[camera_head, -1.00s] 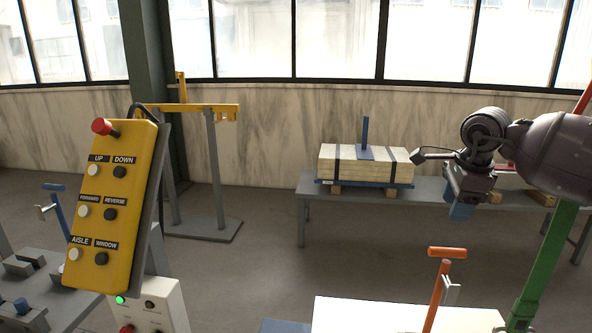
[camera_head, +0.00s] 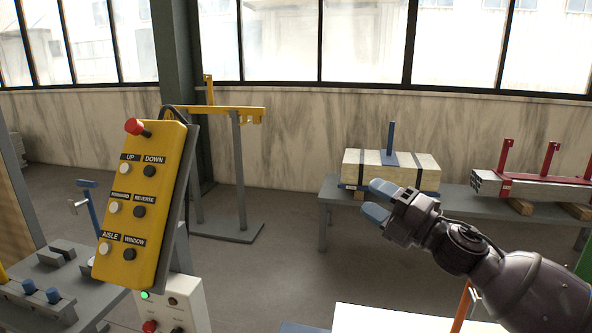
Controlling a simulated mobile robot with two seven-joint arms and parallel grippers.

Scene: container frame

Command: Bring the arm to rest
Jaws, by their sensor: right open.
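My right gripper (camera_head: 377,203) shows in the head view at the right of centre. Its arm comes in from the lower right. Its two blue-grey fingertips are apart, with nothing between them. It is in front of the grey bench and the strapped pale block, and touches neither as far as I can see. My left gripper is not in view.
A yellow control pendant (camera_head: 145,205) with labelled buttons stands at the left. A grey bench (camera_head: 460,200) carries a strapped pale block (camera_head: 413,171) and red-fitted bars (camera_head: 540,188). A yellow-topped frame (camera_head: 240,112) stands behind. A white panel (camera_head: 375,320) is at the bottom.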

